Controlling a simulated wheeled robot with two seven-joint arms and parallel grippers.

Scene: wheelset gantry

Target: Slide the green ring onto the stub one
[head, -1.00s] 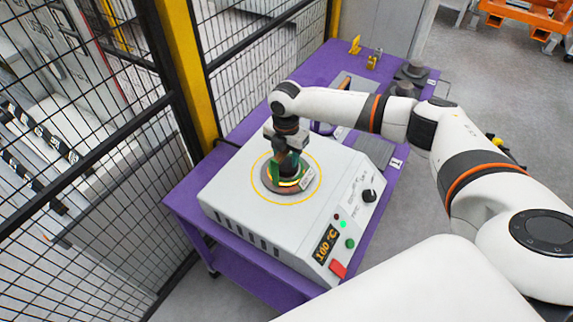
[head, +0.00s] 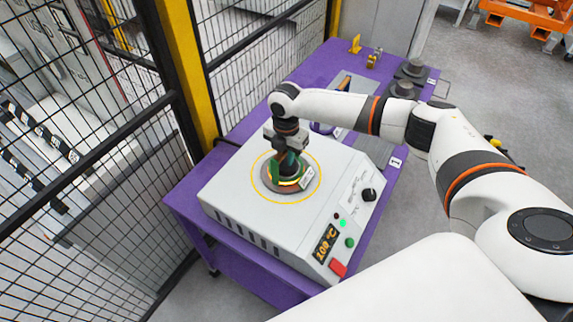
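Two dark, stepped stubs stand at the far right of the purple table, a nearer one (head: 403,90) and a farther one (head: 413,69). I cannot read which is stub one. My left gripper is out of view.
The white heater (head: 240,200) has a lit display that seems to read 100 °C, a green light and a red switch. It stands on the purple table (head: 185,203). Small yellow parts (head: 356,44) stand at the back. A black mesh fence (head: 90,130) with a yellow post (head: 186,70) borders the left.

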